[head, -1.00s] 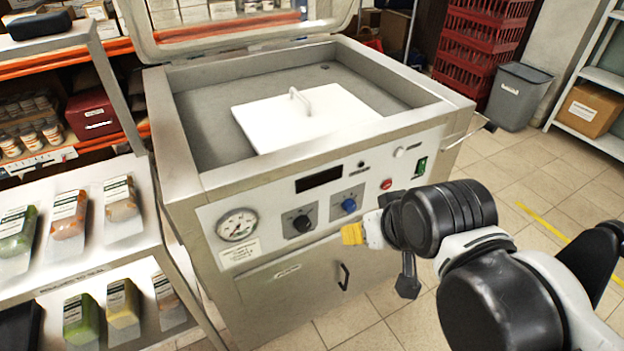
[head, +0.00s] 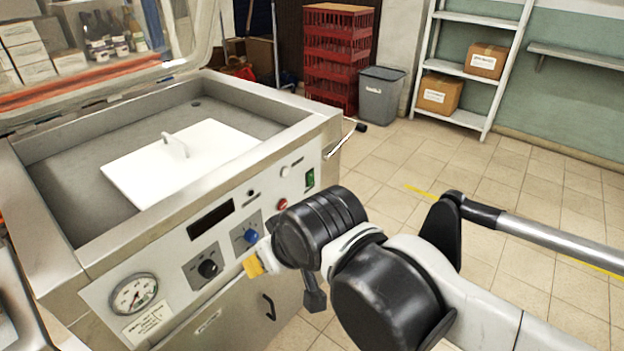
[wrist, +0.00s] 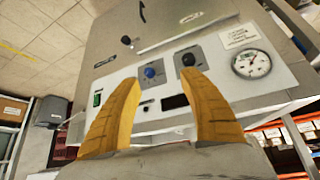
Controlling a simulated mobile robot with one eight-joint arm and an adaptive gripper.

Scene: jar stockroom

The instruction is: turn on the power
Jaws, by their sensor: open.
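The machine (head: 215,285) is a steel chamber sealer with its lid raised. Its front panel carries a green rocker switch (head: 310,178) at the right end, with a red button (head: 282,204) to its left. In the wrist view the green switch (wrist: 97,99) shows left of my left finger, upside down. My gripper (head: 253,267) has yellow fingers and is in front of the panel, just below the blue knob (head: 250,236) in the picture. In the wrist view my gripper (wrist: 161,85) is open and empty, with the blue knob between its fingers.
A black knob (head: 208,268), a pressure gauge (head: 134,294) and a dark display (head: 211,218) share the panel. A lever (head: 345,138) sticks out at the machine's right corner. A grey bin (head: 381,95) and red crates (head: 338,55) stand behind. The tiled floor to the right is clear.

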